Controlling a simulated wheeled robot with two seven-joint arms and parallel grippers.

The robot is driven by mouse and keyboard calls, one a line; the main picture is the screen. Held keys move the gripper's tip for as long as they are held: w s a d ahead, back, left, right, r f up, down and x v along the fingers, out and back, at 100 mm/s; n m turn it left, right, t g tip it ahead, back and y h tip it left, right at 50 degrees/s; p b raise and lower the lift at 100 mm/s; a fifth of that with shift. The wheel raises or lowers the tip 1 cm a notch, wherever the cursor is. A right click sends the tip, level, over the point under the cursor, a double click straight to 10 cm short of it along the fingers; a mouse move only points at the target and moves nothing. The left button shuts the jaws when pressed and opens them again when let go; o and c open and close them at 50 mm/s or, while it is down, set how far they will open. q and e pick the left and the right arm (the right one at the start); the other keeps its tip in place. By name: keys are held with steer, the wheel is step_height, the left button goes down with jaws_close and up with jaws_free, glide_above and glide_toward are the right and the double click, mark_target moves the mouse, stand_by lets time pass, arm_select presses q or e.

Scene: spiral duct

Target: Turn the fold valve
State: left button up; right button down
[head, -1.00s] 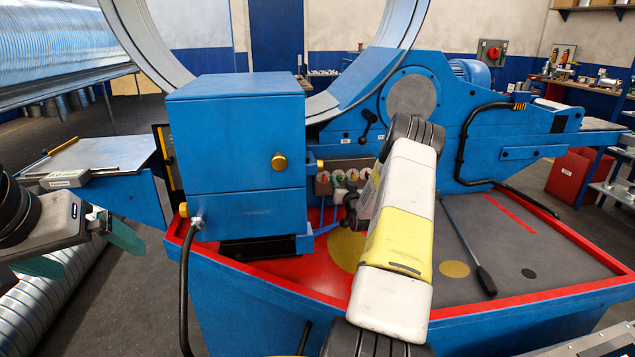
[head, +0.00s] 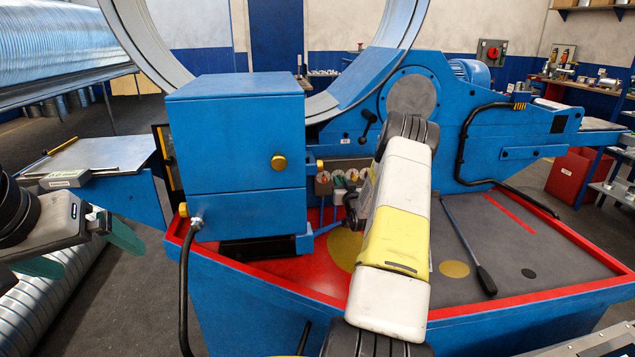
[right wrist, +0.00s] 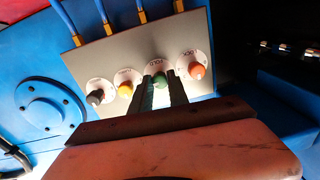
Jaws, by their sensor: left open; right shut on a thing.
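A grey valve panel (right wrist: 130,55) fills the upper middle of the right wrist view, with a row of black, yellow, green and orange knobs on white dials. My right gripper (right wrist: 158,80) is shut on the green knob (right wrist: 159,82), its dark fingers on either side of it. The small label above this knob seems to read FOLD. In the head view, the panel (head: 324,187) shows beside the blue cabinet, partly hidden by my right arm and gripper (head: 352,204). My left gripper (head: 92,250) is open and empty at the left edge, away from the panel.
The blue cabinet (head: 236,140) stands just left of the panel. A red-rimmed machine bed (head: 500,235) lies below, with a black-handled lever (head: 470,250) on it. A large metal ring (head: 135,45) rises behind. Blue hoses (right wrist: 103,15) run into the panel's top.

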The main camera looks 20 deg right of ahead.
steer(key=n, duration=0.7)
steer(key=shift+a+n, duration=0.1)
steer(key=shift+n, duration=0.3)
steer(key=n, duration=0.4)
steer(key=shift+h, duration=0.3)
steer(key=shift+n, duration=2.1)
steer(key=shift+g, duration=0.3)
steer(key=c, duration=1.3)
jaws_free()
steer(key=shift+v, duration=3.9)
